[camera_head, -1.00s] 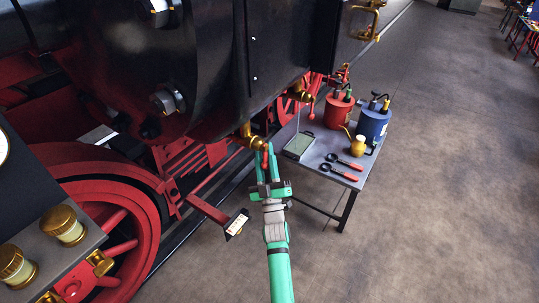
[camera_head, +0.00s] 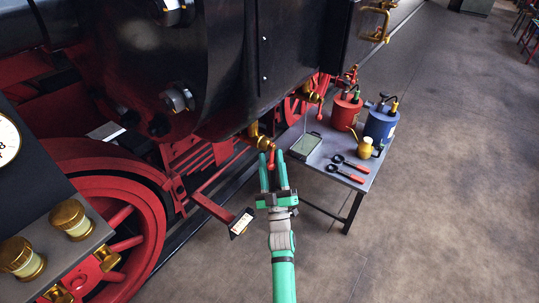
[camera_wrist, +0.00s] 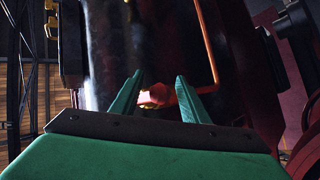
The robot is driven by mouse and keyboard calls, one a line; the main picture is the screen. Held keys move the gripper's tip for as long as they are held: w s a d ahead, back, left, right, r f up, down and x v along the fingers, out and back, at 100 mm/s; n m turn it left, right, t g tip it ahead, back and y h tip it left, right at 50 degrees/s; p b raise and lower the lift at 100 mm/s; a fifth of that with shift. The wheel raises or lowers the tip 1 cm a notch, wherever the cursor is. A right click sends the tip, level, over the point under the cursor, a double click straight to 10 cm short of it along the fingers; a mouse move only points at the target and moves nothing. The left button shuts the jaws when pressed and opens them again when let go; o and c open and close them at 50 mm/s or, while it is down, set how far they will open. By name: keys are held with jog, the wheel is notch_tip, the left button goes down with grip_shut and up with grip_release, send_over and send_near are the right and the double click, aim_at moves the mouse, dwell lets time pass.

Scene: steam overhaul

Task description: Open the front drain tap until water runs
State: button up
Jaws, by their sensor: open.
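The nearer drain tap (camera_head: 262,142) is a brass fitting under the black cylinder, with a red lever (camera_head: 271,161) hanging down from it. No running water shows at it. My gripper (camera_head: 273,154) is open, with its two green fingers apart and pointing at the tap. The lever shows between the fingertips in the head view; contact cannot be made out. In the wrist view, my open gripper (camera_wrist: 160,79) has a red and brass piece (camera_wrist: 153,97) in the gap between its fingers. A second brass tap (camera_head: 306,95) with a red lever sits farther back.
A grey table (camera_head: 335,196) stands right of the gripper, with a red can (camera_head: 345,112), a blue can (camera_head: 380,125), a small brass oiler (camera_head: 365,148) and red-handled tools (camera_head: 350,170). A red wheel (camera_head: 150,215) is at left. Floor at right is clear.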

jog(key=v, duration=0.8)
jog(key=shift+s+a+f, duration=0.15)
jog(key=s+a+f+m+g+h, duration=0.25)
jog(key=s+f+m, duration=0.25)
jog(key=s, duration=0.6)
jog(key=s+a+f+m+g+h, duration=0.2)
jog(key=s+f+m+h, duration=0.25)
jog(key=s, duration=0.75)
jog(key=s+d+g+y, duration=0.1)
jog(key=s+d+g, duration=0.1)
jog(key=s, duration=0.9)
jog(key=s+d+r+g+y, duration=0.1)
jog(key=s+d+g, duration=0.1)
jog(key=s, duration=0.9)
jog(key=shift+s+d+g, duration=0.15)
jog(key=shift+d+g, duration=0.05)
jog(key=shift+g, duration=0.35)
